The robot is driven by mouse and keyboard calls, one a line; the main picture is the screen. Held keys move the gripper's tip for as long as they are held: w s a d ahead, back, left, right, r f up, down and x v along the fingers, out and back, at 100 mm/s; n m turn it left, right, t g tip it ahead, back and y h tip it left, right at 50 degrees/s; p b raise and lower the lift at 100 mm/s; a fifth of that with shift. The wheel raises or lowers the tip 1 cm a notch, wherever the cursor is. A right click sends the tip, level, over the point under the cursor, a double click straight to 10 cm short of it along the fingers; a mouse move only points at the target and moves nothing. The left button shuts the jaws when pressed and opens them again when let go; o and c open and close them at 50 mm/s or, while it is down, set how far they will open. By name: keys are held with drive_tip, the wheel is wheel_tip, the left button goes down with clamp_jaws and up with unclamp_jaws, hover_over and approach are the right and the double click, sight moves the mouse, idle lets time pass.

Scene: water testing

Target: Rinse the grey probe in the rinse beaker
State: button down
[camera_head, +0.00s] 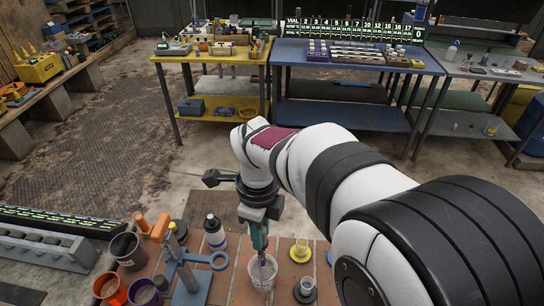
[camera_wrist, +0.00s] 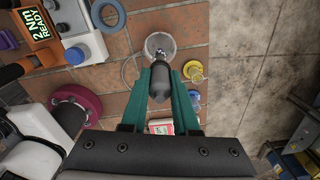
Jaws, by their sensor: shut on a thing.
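My gripper (camera_head: 262,244) points down over the tiled work surface. Its green fingers (camera_wrist: 160,92) are shut on the grey probe (camera_wrist: 160,100), a dark grey cylinder with a narrow tip. A clear round beaker (camera_head: 258,282) stands below the gripper; it also shows in the wrist view (camera_wrist: 151,43). The probe's tip lines up with the beaker's opening there. I cannot tell how deep the tip is or whether it touches the beaker. A thin cable or tube curves beside the beaker in the wrist view.
Orange and dark cups are at far left.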

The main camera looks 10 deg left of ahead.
sight(262, 251)
drive_tip(key=shift+f, duration=0.1)
idle(0.3)
drive_tip(key=shift+f, duration=3.5)
